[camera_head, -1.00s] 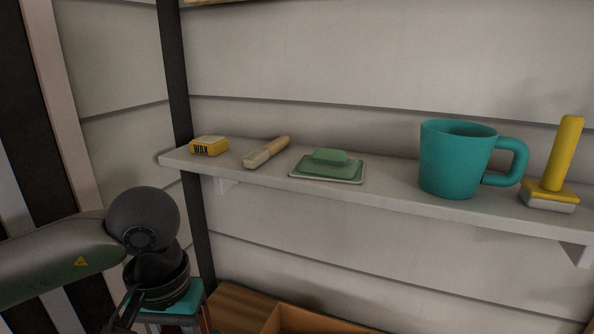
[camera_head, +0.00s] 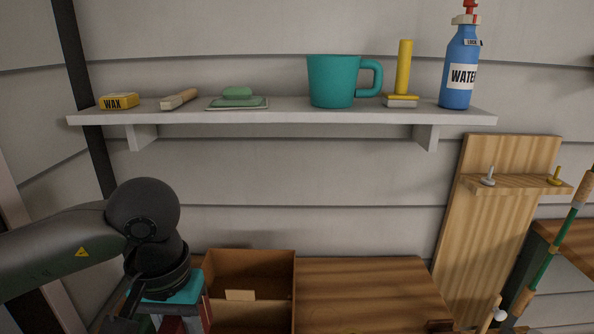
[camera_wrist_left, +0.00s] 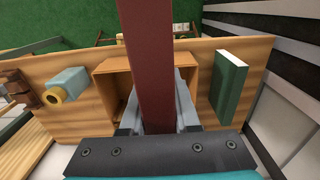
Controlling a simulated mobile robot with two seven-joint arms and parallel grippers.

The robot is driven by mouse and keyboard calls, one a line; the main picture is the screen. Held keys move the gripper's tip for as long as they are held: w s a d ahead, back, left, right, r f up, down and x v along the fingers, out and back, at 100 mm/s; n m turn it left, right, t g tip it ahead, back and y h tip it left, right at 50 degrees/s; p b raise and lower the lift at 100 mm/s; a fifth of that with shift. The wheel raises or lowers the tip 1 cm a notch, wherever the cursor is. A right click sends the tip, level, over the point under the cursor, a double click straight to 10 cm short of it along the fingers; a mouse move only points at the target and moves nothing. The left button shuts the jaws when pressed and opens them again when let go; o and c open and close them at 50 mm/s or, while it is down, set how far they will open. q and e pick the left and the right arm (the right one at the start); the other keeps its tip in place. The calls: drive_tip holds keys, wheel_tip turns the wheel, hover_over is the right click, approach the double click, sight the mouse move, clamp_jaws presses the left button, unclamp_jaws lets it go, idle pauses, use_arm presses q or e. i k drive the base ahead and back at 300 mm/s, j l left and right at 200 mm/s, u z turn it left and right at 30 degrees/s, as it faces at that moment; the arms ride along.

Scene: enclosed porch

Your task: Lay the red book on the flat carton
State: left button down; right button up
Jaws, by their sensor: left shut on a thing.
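The red book (camera_wrist_left: 147,45) is between the fingers of my left gripper (camera_wrist_left: 157,105), which is shut on it. The book stands out from the fingers in the left wrist view, over an open brown box (camera_wrist_left: 108,82). In the head view only a little of the red book (camera_head: 172,325) shows below my left gripper, at the lower left. The brown box (camera_head: 268,263) stands just right of it, open at the top. I cannot make out a separate flat carton. My right gripper is not in view.
A green book (camera_wrist_left: 230,85) and a pale blue bottle (camera_wrist_left: 72,84) stand on either side of the box. A white shelf (camera_head: 280,117) above holds a teal mug (camera_head: 332,82) and a blue bottle (camera_head: 460,75).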

sight(251, 287)
drive_tip(key=i+l+u, duration=0.1)
drive_tip(key=i+l, duration=0.2)
drive_tip(key=i+l+u, duration=0.15)
drive_tip(key=i+l, duration=0.15)
drive_tip(key=l, duration=0.3)
